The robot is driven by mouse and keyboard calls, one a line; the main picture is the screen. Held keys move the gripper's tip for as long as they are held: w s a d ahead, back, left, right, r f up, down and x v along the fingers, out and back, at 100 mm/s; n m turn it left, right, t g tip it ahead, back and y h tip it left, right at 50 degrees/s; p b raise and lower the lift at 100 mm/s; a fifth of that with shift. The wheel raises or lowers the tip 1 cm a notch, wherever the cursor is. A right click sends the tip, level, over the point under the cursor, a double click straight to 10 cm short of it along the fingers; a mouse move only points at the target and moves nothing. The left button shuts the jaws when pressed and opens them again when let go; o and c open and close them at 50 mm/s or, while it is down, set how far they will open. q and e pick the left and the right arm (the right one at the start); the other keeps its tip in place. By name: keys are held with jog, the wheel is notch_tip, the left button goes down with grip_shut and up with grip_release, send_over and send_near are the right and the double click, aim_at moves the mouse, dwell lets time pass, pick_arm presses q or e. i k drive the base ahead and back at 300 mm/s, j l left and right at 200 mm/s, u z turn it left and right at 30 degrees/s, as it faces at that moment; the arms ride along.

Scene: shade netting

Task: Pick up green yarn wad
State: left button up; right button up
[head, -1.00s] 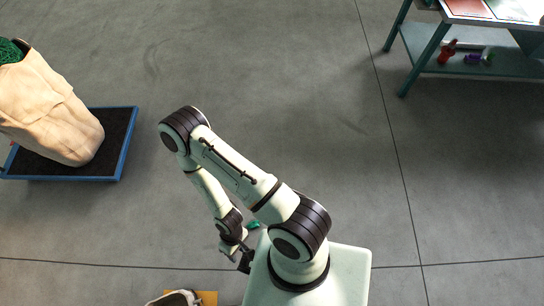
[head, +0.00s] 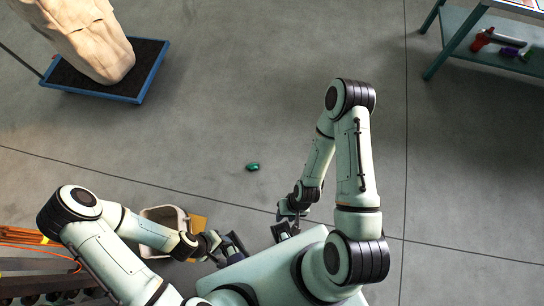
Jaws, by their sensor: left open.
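The green yarn wad (head: 252,167) is a small dark green lump lying on the grey floor near the middle of the head view, in the open. My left gripper (head: 232,249) is open, below and a little left of the wad in the picture, apart from it. My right gripper (head: 286,228) is below and right of the wad, also apart from it; its fingers are too small to tell whether they are open.
A beige bin (head: 164,216) and an orange-yellow panel (head: 197,224) are beside my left forearm. A blue-edged black tray (head: 127,92) holds a large cream sack (head: 88,40) at upper left. A teal shelf table (head: 462,32) stands at upper right. Floor around the wad is clear.

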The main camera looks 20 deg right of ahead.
aim_at(254, 165)
jog(key=k+l+z, duration=0.1)
jog(key=k, duration=0.3)
jog(key=k+l+z, duration=0.1)
jog(key=k, duration=0.35)
jog(key=i+u, duration=0.1)
jog(key=u, duration=0.3)
jog(key=l+u, duration=0.15)
jog(key=u, duration=0.25)
jog(key=i+l+u, duration=0.1)
jog(key=u, duration=0.3)
jog(key=i+l+u, duration=0.2)
jog(key=l, duration=0.15)
jog(key=l+u, duration=0.2)
jog(key=i+l+u, duration=0.2)
jog(key=l, duration=1.15)
jog(key=i+u, duration=0.05)
